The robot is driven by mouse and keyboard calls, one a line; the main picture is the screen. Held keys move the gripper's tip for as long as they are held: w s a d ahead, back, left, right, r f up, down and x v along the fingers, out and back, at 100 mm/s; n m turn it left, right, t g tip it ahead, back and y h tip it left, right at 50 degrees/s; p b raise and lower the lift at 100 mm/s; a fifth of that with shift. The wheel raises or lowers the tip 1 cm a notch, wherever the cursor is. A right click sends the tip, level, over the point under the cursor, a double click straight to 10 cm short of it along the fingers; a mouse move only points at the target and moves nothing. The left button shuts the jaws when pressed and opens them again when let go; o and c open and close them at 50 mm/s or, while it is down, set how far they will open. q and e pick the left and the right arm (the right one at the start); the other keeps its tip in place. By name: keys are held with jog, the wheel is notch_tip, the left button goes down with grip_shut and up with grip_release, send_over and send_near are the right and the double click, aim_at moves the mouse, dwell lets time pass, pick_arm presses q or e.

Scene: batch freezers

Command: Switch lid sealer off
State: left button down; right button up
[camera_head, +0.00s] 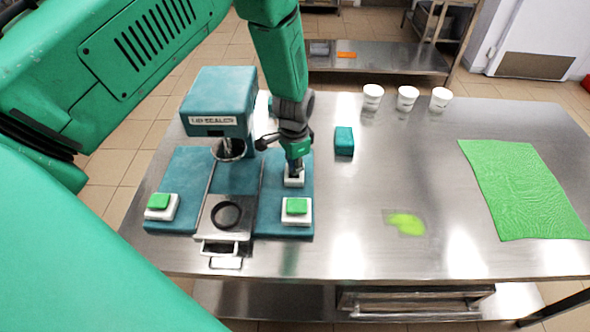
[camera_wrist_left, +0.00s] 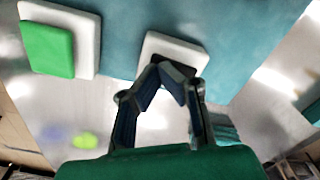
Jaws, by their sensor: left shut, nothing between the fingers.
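The lid sealer (camera_head: 216,105) is a teal machine with a label on its head, standing on the left of the steel table. Its base carries a green button on a white block (camera_head: 159,206) at left, another green button (camera_head: 297,206) at front right, and a white block switch (camera_head: 294,180) behind that one. My left gripper (camera_head: 294,169) points down at this rear white switch, its closed fingertips at or just over it and hiding part of its top. In the left wrist view the shut fingers (camera_wrist_left: 174,72) overlap the white switch (camera_wrist_left: 172,46); contact is unclear. My right gripper is not seen.
A sliding tray (camera_head: 226,238) with a round hole and front handle lies between the buttons. A small teal block (camera_head: 344,141), several white cups (camera_head: 407,98), a yellow-green spill (camera_head: 405,223) and a green cloth (camera_head: 520,188) are on the table. The table's centre is mostly clear.

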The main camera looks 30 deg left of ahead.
pick_arm(q)
jog(key=shift+r, duration=0.1)
jog(key=shift+r+p, duration=2.75)
jog(key=shift+r, duration=0.7)
jog(key=shift+f, duration=0.1)
